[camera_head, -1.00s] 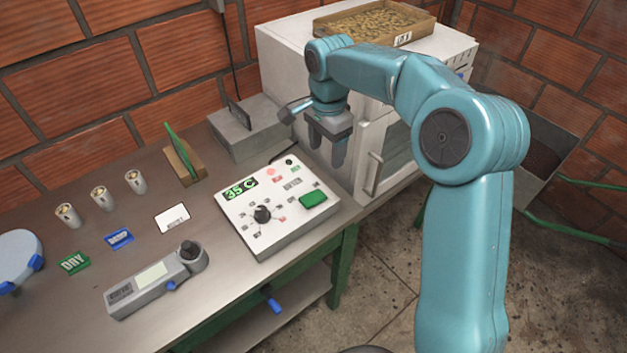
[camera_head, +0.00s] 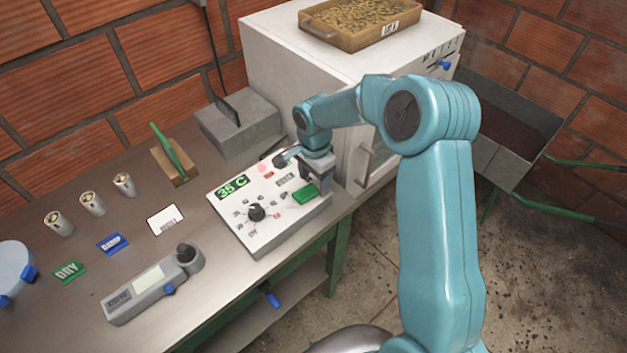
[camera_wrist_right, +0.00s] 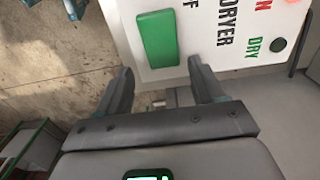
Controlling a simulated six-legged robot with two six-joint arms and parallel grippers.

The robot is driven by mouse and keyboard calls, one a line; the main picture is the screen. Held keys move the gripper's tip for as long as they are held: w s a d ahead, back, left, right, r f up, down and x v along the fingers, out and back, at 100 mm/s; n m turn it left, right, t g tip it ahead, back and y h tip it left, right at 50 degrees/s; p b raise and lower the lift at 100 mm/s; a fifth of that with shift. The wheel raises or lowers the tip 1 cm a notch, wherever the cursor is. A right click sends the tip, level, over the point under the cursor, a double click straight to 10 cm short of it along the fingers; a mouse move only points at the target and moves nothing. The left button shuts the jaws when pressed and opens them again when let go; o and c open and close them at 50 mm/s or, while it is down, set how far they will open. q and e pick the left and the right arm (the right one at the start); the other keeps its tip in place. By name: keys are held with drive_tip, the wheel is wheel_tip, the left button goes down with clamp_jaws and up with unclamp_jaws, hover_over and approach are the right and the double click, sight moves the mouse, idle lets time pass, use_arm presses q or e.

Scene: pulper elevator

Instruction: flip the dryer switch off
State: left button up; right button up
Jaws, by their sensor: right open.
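The dryer switch is a green rocker (camera_head: 306,192) on the right part of a white control panel (camera_head: 245,236). In the right wrist view the green rocker (camera_wrist_right: 158,38) lies just beyond my fingertips, beside the printed word DRYER. I cannot tell which way it is tipped. My right gripper (camera_head: 316,178) is over the panel's right end, close to the switch. In the wrist view my right gripper (camera_wrist_right: 160,72) is open, with nothing between its fingers. Contact with the switch does not show. My left gripper is not in view.
A white dryer cabinet (camera_head: 290,70) stands behind the panel, with a crate of beans (camera_head: 345,38) on top. A grey box (camera_head: 240,125) is behind the panel. A handheld meter (camera_head: 150,288), several small cups and DRY and DAMP tags lie on the table to the left.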

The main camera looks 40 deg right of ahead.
sight(311, 189)
drive_tip(key=f, duration=0.2)
drive_tip(key=shift+w+a+f, duration=0.1)
drive_tip(key=shift+w+f, duration=0.2)
drive_tip(key=shift+f, duration=0.05)
drive_tip(key=shift+s, duration=0.2)
drive_tip(key=shift+w, duration=0.15)
drive_tip(key=c, duration=1.1)
drive_tip(key=shift+o, duration=0.2)
drive_tip(key=h+b, duration=0.2)
drive_tip(key=b, duration=0.3)
drive_tip(key=a+h+b, duration=0.1)
drive_tip(key=b, duration=0.4)
drive_tip(key=shift+h+b, duration=0.3)
drive_tip(key=shift+h, duration=0.1)
drive_tip(key=shift+r, duration=0.3)
drive_tip(key=o, duration=1.1)
drive_tip(key=shift+c, duration=0.2)
